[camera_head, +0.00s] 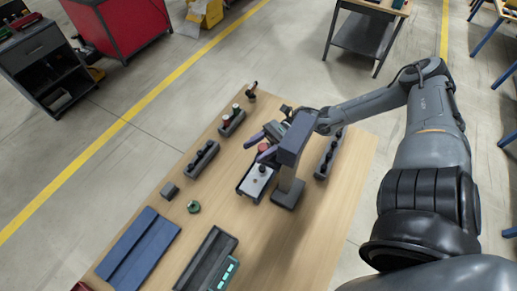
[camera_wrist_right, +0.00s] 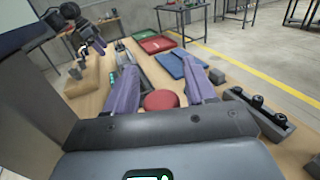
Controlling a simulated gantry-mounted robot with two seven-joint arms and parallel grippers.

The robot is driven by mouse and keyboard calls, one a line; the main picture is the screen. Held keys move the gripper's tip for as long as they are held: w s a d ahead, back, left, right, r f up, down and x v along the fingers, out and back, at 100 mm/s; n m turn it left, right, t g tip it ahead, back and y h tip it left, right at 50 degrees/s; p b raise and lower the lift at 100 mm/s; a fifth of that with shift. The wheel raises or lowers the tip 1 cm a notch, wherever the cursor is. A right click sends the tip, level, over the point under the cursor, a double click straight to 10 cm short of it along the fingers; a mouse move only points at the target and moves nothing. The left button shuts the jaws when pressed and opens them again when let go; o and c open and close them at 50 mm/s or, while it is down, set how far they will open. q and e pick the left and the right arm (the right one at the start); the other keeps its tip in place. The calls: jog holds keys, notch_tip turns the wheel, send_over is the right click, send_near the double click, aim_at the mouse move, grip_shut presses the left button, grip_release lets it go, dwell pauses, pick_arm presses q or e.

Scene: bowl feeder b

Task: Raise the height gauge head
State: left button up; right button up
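The height gauge is most likely the dark upright unit (camera_head: 293,145) with a pale post and a dark base (camera_head: 288,195) on the wooden table. A large dark surface at the left of the right wrist view (camera_wrist_right: 32,90) is probably the same unit. My right gripper (camera_head: 262,145) is just left of its top, overlapping it in the head view. The purple fingers are apart in the right wrist view (camera_wrist_right: 160,88), with a red round knob (camera_wrist_right: 163,100) showing between them; I cannot tell contact. My left gripper (camera_wrist_right: 90,48) seems to show small beyond; its fingers are unclear.
A grey plate with a black knob (camera_head: 256,182) lies below the gripper. Dark blocks with knobs (camera_head: 202,158) stand to the left, another (camera_head: 328,155) to the right. A blue tray (camera_head: 138,246) and a grey tray (camera_head: 207,258) are nearer. The table's right front is clear.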

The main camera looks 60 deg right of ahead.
jog(key=shift+f, duration=0.15)
jog(key=shift+d, duration=0.1)
jog(key=shift+s+d, duration=0.1)
jog(key=shift+d, duration=0.1)
jog(key=p+v, duration=0.1)
jog(key=v, duration=0.9)
jog(key=shift+p, duration=0.4)
jog(key=shift+s+d, duration=0.1)
